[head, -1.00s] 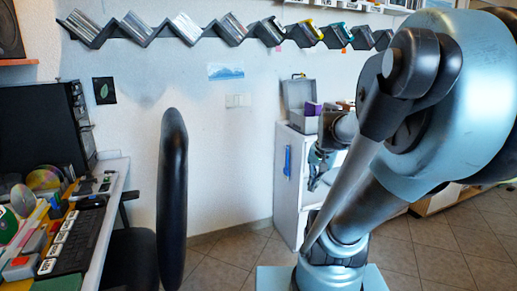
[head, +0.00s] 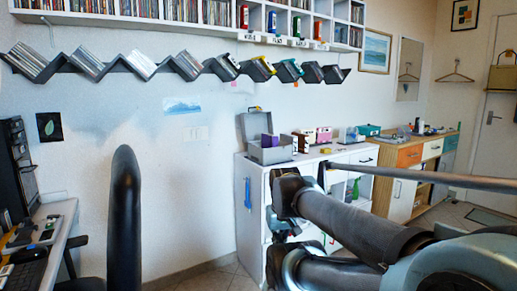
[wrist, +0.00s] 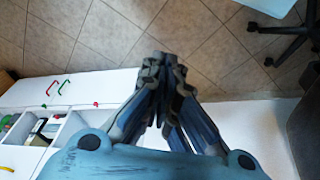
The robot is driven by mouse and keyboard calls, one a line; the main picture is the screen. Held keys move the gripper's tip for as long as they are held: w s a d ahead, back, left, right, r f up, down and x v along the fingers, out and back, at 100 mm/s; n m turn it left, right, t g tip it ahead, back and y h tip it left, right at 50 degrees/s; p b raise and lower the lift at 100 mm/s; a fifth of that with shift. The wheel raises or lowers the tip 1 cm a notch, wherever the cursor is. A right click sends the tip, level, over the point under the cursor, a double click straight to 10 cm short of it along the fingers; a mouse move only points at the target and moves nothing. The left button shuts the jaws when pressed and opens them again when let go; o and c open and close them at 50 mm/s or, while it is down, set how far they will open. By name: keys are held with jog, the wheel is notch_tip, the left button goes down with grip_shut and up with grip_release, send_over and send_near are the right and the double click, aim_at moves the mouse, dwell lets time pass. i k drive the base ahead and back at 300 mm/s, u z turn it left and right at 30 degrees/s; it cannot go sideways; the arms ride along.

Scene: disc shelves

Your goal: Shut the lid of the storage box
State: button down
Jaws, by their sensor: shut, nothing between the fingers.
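The grey storage box (head: 270,155) stands on top of the white cabinet in the head view, near its left end. Its lid (head: 255,124) is open and stands upright at the back. In the head view my arm reaches in front of the cabinet, and the gripper, partly hidden by my arm, is below the cabinet top and apart from the box.
The white cabinet (head: 250,205) has a blue handle on its side. Several small items stand to the right of the box. A wall rack (head: 170,66) and shelves (head: 215,30) hang above. A black chair (head: 125,215) stands at the left.

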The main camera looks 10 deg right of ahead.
aim_at(255, 123)
jog(key=k, duration=0.6)
jog(key=z, duration=0.7)
jog(key=i, duration=1.55)
jog(key=u, duration=0.3)
